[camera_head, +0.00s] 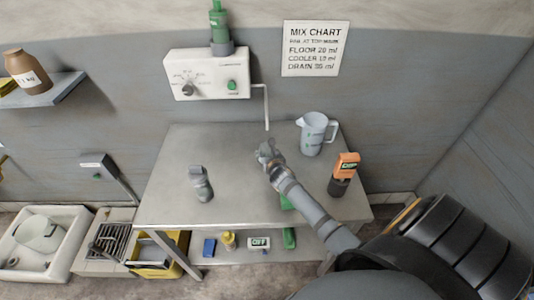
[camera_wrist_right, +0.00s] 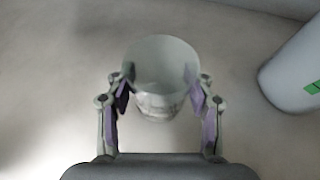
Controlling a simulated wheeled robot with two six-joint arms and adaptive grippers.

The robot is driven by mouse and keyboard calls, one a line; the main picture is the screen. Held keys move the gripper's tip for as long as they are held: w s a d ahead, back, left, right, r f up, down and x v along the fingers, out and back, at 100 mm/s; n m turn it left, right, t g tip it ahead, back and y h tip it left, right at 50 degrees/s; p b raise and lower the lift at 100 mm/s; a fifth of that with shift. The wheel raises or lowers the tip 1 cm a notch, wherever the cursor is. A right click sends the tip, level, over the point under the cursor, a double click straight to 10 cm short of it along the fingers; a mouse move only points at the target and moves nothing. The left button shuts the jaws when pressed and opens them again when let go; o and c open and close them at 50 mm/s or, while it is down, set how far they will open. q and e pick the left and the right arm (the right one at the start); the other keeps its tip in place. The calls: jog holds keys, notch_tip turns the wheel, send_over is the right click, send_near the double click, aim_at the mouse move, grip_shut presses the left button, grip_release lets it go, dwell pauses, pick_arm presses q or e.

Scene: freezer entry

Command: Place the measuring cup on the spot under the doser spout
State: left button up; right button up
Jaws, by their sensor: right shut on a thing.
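My right gripper (camera_head: 266,153) is at the back middle of the metal table, just below the end of the doser spout (camera_head: 267,112). In the right wrist view its two fingers (camera_wrist_right: 162,100) are shut on a clear measuring cup (camera_wrist_right: 160,62), one on each side. The cup looks upright; I cannot tell whether its base touches the table. In the head view the cup is small and blends with the fingers. The doser (camera_head: 208,75) is a white wall box with a dial and a green button. The spot under the spout is not distinguishable. My left gripper is not in view.
A pale jug (camera_head: 311,133) stands close right of my gripper; it also shows in the wrist view (camera_wrist_right: 296,72). An orange-and-black device (camera_head: 344,172) stands at the table's right. A grey object (camera_head: 201,183) stands at the left.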

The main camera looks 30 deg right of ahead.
jog(key=shift+f, duration=0.1)
jog(key=o, duration=1)
jog(key=shift+o, duration=0.2)
jog(key=shift+s+r, duration=0.1)
jog(key=shift+r, duration=0.1)
jog(key=v, duration=1.1)
jog(key=shift+s+b, duration=0.35)
jog(key=shift+a+r, duration=0.1)
jog(key=shift+r, duration=0.05)
